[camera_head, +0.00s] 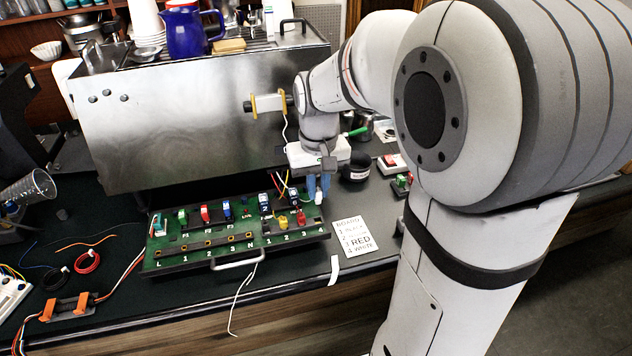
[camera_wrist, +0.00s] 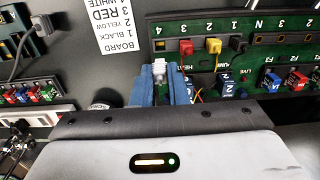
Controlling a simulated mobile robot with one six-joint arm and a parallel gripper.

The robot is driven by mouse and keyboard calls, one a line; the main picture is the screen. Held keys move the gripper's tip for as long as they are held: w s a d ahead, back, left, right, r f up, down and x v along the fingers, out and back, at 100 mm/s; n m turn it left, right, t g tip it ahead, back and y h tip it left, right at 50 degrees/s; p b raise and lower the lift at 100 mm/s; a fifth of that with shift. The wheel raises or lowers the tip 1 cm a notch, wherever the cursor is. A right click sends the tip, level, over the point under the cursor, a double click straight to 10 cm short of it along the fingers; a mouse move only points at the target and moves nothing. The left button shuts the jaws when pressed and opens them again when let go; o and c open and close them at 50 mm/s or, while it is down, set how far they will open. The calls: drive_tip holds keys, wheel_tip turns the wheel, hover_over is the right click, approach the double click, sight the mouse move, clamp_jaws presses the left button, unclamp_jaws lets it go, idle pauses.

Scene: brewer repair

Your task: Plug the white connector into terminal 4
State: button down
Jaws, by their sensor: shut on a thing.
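The white connector (camera_wrist: 159,70) is between the blue fingertips of my gripper (camera_wrist: 160,84), which is shut on it. In the head view the white connector (camera_head: 319,197) shows at the fingertips of my gripper (camera_head: 318,188), at the right end of the green board (camera_head: 165,247). In the wrist view, the slot of terminal 4 (camera_wrist: 159,45) lies straight ahead of the connector's tip. I cannot tell whether they touch. Red (camera_wrist: 186,46), yellow (camera_wrist: 213,45) and black (camera_wrist: 237,43) connectors stand at terminals 3, 2 and 1.
A card (camera_head: 357,238) listing the colours lies right of the board. The steel brewer (camera_head: 190,120) stands behind the board. A metal handle (camera_head: 238,262) is at the board's front edge. Blue blocks (camera_wrist: 228,82) and wires are close to my fingers.

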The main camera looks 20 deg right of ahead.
sight(318, 199)
drive_tip(key=shift+f+b, duration=1.7)
drive_tip(key=shift+f, duration=0.7)
drive_tip(key=shift+s+f+b, duration=0.1)
drive_tip(key=shift+f+b, duration=0.25)
drive_tip(key=shift+f, duration=0.4)
idle(0.4)
drive_tip(key=c, duration=1.3)
unclamp_jaws()
drive_tip(key=shift+c, duration=0.2)
wheel_tip(318, 199, up, 8)
drive_tip(key=shift+f, duration=0.1)
